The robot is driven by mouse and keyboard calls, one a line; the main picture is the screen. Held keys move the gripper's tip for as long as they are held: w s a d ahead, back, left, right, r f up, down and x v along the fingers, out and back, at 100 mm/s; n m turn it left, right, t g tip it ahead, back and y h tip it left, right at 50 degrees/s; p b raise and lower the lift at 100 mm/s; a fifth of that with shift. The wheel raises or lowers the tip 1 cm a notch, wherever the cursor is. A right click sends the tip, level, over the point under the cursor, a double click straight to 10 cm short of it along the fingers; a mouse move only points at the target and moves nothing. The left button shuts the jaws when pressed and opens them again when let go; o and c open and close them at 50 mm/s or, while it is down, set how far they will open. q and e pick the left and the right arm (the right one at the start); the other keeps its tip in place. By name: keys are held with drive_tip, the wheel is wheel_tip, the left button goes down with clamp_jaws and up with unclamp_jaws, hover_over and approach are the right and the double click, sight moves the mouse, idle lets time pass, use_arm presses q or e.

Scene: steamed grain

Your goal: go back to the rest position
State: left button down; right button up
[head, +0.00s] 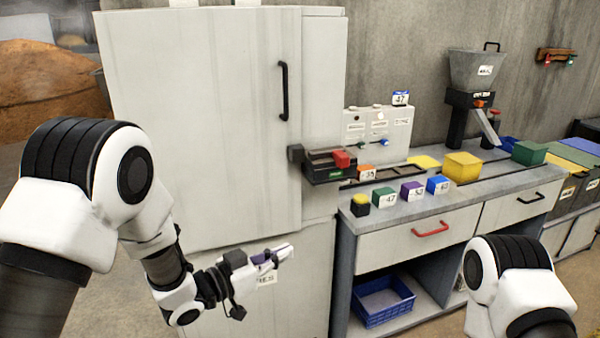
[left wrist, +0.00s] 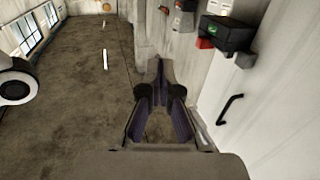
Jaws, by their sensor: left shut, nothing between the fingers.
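My left gripper (head: 284,252) is in front of the tall white cabinet (head: 200,120), beneath the black door handle (head: 283,90). Its fingers are together and nothing is between them. In the left wrist view the left gripper (left wrist: 160,84) points out over bare floor, with the cabinet (left wrist: 275,85) along the right side. My right arm shows only as a white and black link at the lower right of the head view. Its gripper is out of the picture.
A workbench (head: 425,205) stands right of the cabinet, with several coloured, numbered blocks, a yellow block (head: 462,166) and a hopper (head: 474,70). A blue crate (head: 383,302) sits on its lower shelf. A dark device (head: 328,166) juts out beside the cabinet.

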use_arm(q)
drive_tip(key=s+a+f+n+g+y, duration=0.1)
drive_tip(key=s+a+f+n+y, duration=0.2)
drive_tip(key=f, duration=0.5)
drive_tip(key=s+a+f+n+g+y, duration=0.1)
drive_tip(key=s+a+f+n+y, duration=0.15)
drive_tip(key=s+f, duration=0.45)
drive_tip(key=s+a+f+n+g+y, duration=0.15)
drive_tip(key=a+f, duration=0.25)
drive_tip(key=f, duration=0.6)
drive_tip(key=s+a+f+n+g+y, duration=0.1)
drive_tip(key=s+a+f+g+y, duration=0.2)
drive_tip(key=s, duration=0.8)
drive_tip(key=s+a+f+n+g+y, duration=0.1)
drive_tip(key=s+a+f+g+y, duration=0.2)
drive_tip(key=s, duration=0.9)
drive_tip(key=a+f+g, duration=0.2)
drive_tip(key=a, duration=0.1)
drive_tip(key=shift+a+f+n, duration=0.2)
drive_tip(key=shift+f+n, duration=0.15)
drive_tip(key=shift+n, duration=0.05)
